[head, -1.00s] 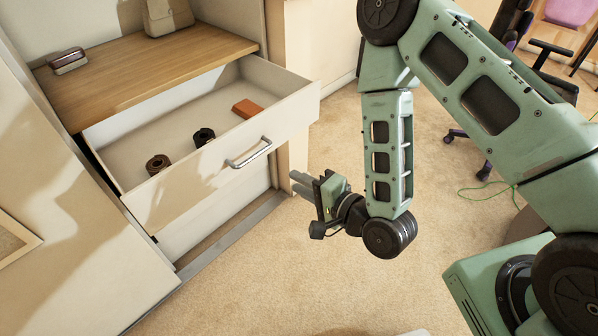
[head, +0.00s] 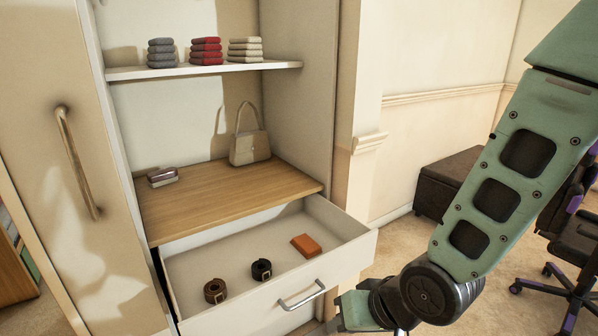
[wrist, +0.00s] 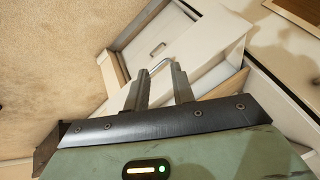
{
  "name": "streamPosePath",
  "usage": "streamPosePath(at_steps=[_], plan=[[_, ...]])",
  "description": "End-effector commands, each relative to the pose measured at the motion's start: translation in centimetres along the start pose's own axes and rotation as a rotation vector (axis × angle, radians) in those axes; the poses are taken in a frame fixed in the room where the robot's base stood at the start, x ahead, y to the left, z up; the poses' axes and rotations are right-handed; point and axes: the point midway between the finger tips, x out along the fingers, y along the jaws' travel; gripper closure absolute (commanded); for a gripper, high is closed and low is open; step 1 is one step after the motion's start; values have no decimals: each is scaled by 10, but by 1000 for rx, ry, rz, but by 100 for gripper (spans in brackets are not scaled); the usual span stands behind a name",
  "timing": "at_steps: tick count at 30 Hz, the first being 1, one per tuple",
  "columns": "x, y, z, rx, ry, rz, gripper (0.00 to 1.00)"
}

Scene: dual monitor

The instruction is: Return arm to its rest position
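My arm (head: 492,185) reaches down from the upper right in the head view, bent at a dark round joint. My gripper (wrist: 157,85) shows in the wrist view with its two fingers apart and nothing between them. In the head view only its green body shows at the bottom, in front of the drawer's right end; the fingertips are hidden. The drawer (head: 240,309) is pulled open. Its metal handle (head: 301,295) shows beyond the fingertips in the wrist view, and I cannot tell how far off.
The open drawer holds two rolled belts, brown (head: 215,291) and black (head: 261,270), and an orange-brown item (head: 306,246). A handbag (head: 250,145) stands on the wooden shelf above. A dark ottoman (head: 448,183) and office chair (head: 572,240) stand right, with carpet between.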

Motion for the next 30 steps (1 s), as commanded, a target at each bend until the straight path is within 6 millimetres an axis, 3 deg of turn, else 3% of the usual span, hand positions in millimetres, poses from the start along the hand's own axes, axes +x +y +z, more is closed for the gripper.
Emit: streamPosePath(at_steps=[1, 6, 9, 13, 18, 30], plan=[[-27, -8, -1, -65, -38, 30, 75], [-96, -16, 21, -265, -219, 125, 75], [-135, -20, 37, -362, -321, 159, 75], [-172, -22, 54, -448, -422, 182, 75], [-193, -21, 66, -496, -486, 191, 75], [-193, -21, 67, -497, -493, 192, 75]])
